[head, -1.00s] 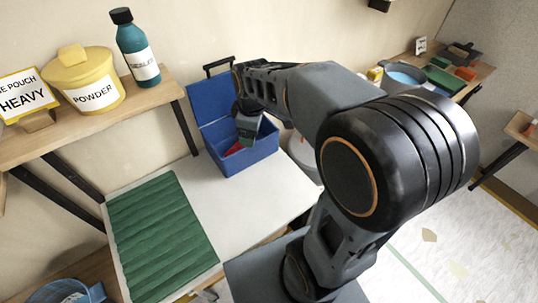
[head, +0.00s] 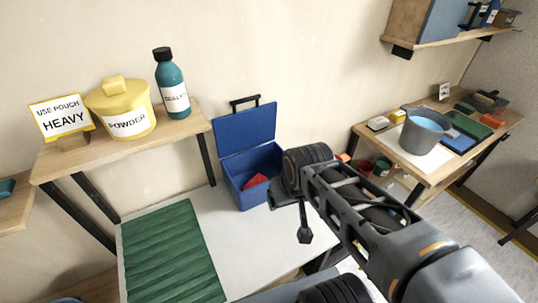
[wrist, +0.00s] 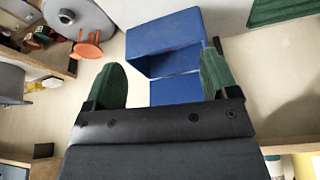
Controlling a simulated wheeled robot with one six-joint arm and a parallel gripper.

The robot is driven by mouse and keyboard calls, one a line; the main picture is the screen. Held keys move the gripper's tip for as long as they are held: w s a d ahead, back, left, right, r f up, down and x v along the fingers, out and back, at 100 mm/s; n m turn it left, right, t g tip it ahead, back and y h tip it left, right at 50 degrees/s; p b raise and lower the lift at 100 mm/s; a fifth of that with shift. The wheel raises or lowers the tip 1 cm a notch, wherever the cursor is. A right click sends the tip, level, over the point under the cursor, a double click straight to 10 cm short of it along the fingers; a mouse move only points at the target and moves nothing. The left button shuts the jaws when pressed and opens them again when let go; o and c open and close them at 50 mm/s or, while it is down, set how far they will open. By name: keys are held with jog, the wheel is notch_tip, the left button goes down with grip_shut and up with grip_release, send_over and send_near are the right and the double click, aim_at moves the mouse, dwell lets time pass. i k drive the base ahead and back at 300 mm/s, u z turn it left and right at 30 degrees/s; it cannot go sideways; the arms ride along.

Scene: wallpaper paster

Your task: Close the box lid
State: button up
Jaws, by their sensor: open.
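The blue box (head: 250,196) stands on the back of the white-topped table (head: 262,235). Its lid (head: 246,128) is raised, standing up behind the opening, with a black handle (head: 245,101) on its top edge. A red item (head: 255,182) lies inside. In the wrist view the box (wrist: 165,33) shows ahead, with part of the lid (wrist: 175,90) below it, between the fingers. My gripper (wrist: 161,62) is open, its two green-faced fingers apart and nothing between them. In the head view my arm is right of the box, apart from it; the fingers are not clear there.
A shelf (head: 185,127) at left holds a yellow powder tub (head: 122,110), a teal bottle (head: 172,85) and a sign (head: 61,117). A green ridged mat (head: 170,255) lies left on the table. At right, a bench (head: 460,158) holds a grey bucket (head: 422,140) and tools.

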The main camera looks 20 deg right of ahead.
aim_at(237, 132)
jog(key=k, duration=1)
jog(key=z, duration=0.75)
jog(key=i, duration=1.05)
jog(key=u, duration=1.1)
